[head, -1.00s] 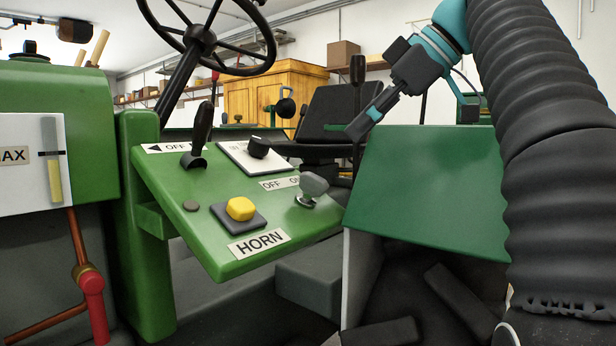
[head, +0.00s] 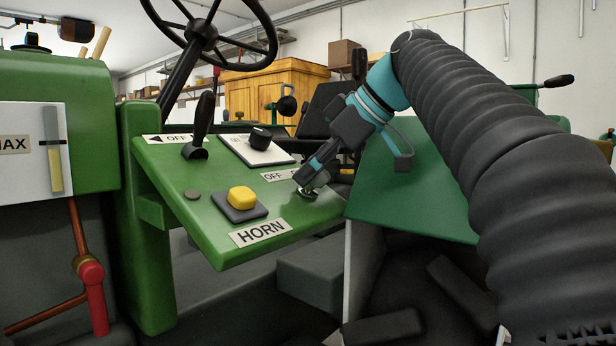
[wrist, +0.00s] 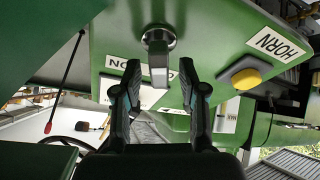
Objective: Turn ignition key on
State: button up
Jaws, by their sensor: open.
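The ignition key (wrist: 157,62) is a grey metal key in a round silver base. It shows upright between the two fingers of my gripper (wrist: 159,76) in the wrist view, with gaps on both sides. My gripper is open. In the head view my gripper (head: 303,186) covers most of the key, and only part of the silver base (head: 308,195) shows below it. The key is on the right edge of the sloping green panel (head: 208,205). An OFF/ON label (head: 277,175) sits just left of it, partly hidden by my gripper.
A yellow horn button (head: 242,198) is on the panel, left of the key. A black knob (head: 260,139) on a white plate and a black lever (head: 200,130) stand farther back. A green box top (head: 410,205) lies right of the panel. The steering wheel (head: 205,30) is above.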

jog(key=shift+w+a+f, duration=0.2)
jog(key=shift+a+f, duration=0.15)
jog(key=shift+f, duration=0.05)
grip_shut()
jog(key=shift+m, duration=0.3)
jog(key=m, duration=0.2)
jog(key=m+t+p, duration=0.1)
jog(key=m, duration=0.1)
jog(key=m+h, duration=0.1)
jog(key=shift+w+d+f+m+t, duration=0.1)
jog(key=shift+w+d+m+t, duration=0.05)
jog(key=shift+w+m+t, duration=0.2)
jog(key=shift+w+d+f+m+t+h, duration=0.15)
jog(key=shift+m+h, duration=0.2)
jog(key=shift+m, duration=0.75)
jog(key=shift+s+d+m+t+h, duration=0.1)
jog(key=shift+m+h, duration=0.25)
jog(key=shift+m, duration=0.7)
